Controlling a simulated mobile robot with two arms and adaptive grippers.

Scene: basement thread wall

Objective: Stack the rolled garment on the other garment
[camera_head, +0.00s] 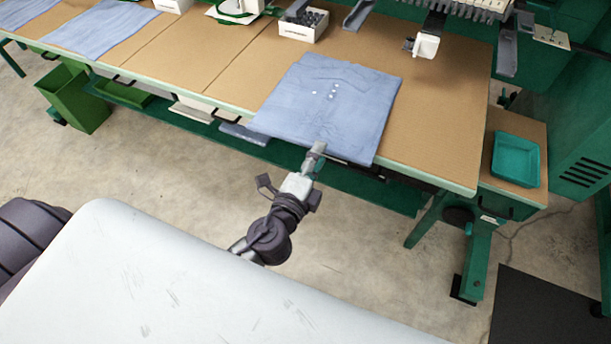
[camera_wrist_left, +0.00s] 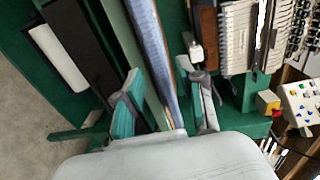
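A light blue garment (camera_head: 340,85) with several small white spots lies flat on the table, its near edge at the table's front edge. More blue cloth (camera_head: 105,28) lies flat at the far left. I see no clearly rolled garment. My left gripper (camera_head: 318,148) is at the near edge of the blue garment. In the left wrist view the fingers of my left gripper (camera_wrist_left: 167,108) are spread apart, with the table edge and the blue garment (camera_wrist_left: 150,40) seen edge-on in the gap. Whether they touch the cloth I cannot tell. My right gripper is not in view.
The brown tabletop (camera_head: 435,120) is bare right of the garment. A white box (camera_head: 303,25) and machine parts (camera_head: 426,46) stand behind it. A teal tray (camera_head: 516,158) sits on a side stand at right. A green bin (camera_head: 77,100) is at left below the table.

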